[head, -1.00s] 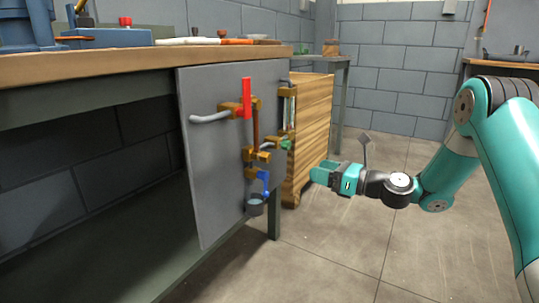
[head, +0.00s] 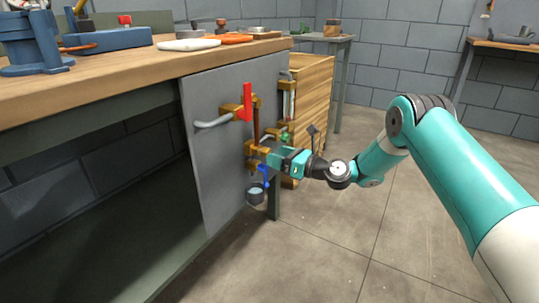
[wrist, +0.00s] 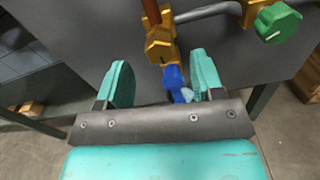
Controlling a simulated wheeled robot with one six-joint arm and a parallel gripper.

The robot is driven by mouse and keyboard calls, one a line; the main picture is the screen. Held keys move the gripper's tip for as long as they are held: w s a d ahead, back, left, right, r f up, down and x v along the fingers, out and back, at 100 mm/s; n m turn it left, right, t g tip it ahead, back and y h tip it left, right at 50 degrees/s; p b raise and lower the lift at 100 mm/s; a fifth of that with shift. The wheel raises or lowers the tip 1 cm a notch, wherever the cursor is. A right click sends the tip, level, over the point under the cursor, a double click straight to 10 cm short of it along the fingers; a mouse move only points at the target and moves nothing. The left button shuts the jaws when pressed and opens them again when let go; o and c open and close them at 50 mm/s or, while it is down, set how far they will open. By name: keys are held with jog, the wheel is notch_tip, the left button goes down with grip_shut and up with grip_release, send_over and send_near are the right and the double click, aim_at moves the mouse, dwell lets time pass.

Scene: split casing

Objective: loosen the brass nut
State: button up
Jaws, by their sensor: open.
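The brass nut (wrist: 160,50) shows in the wrist view at the lower end of a copper pipe (wrist: 151,12), with other brass fittings around it. My gripper (wrist: 160,60) is open, with one teal finger to each side, the nut lying between or just beyond the fingertips. I cannot tell if either finger touches it. A blue lever (wrist: 174,82) hangs below the nut, between the fingers. In the head view my gripper (head: 271,158) is close to the lower brass fittings (head: 253,163) on the grey panel and hides part of them.
A red handle (head: 247,102) is higher on the panel. A green knob (wrist: 278,22) is to the right of the nut. A small grey cup (head: 255,194) is below the blue lever. A workbench (head: 120,65) with tools is above left. Floor at right is open.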

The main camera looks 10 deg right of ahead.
aim_at(265, 152)
jog(key=shift+b+x, duration=0.35)
jog(key=shift+x, duration=1.5)
jog(key=shift+r, duration=0.1)
jog(key=c, duration=0.9)
